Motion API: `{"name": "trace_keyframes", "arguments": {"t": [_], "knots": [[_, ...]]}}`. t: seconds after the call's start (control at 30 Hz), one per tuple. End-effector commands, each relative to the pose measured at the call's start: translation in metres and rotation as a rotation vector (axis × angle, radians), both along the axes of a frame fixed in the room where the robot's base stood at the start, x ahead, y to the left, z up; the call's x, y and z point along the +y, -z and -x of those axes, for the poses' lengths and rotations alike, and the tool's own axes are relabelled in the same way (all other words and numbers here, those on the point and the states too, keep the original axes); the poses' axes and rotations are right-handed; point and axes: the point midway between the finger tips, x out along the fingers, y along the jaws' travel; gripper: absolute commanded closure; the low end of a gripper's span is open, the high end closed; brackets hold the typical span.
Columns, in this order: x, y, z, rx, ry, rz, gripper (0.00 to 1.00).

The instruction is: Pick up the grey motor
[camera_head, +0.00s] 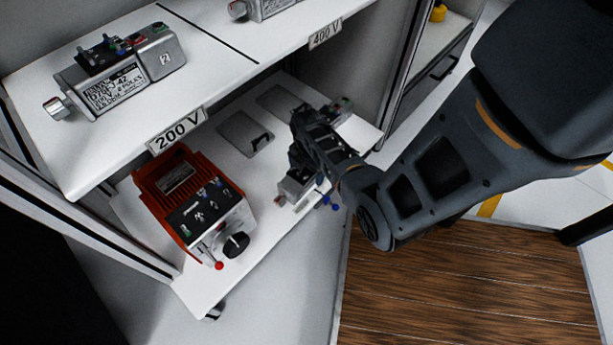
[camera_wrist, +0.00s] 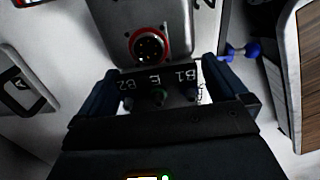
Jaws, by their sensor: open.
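A grey motor (camera_head: 296,187) sits on the lower white shelf, largely hidden beneath my gripper (camera_head: 308,150) and arm. In the wrist view the grey motor (camera_wrist: 150,16) shows a round red-rimmed connector and a dark terminal strip marked B2, E, B1. My gripper (camera_wrist: 158,82) is open, with one finger on each side of the terminal strip. Whether the fingers touch the motor cannot be told. Another grey motor (camera_head: 125,75), with a label plate and a "2", stands on the upper shelf at the left.
A red motor (camera_head: 195,205) with a black terminal panel stands left of my gripper on the lower shelf. The upper shelf (camera_head: 205,55) overhangs behind, with 200 V and 400 V signs. Flat grey plates (camera_head: 240,132) lie on the lower shelf.

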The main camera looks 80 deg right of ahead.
Motion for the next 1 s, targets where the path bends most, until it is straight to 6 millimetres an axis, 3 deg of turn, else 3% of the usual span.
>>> {"name": "trace_keyframes", "arguments": {"t": [0.27,1.0], "knots": [[-0.0004,0.0048,-0.0006,0.0,-0.001,0.001,0.0],[-0.0002,0.0048,-0.0004,0.0,-0.001,0.001,0.71]]}}
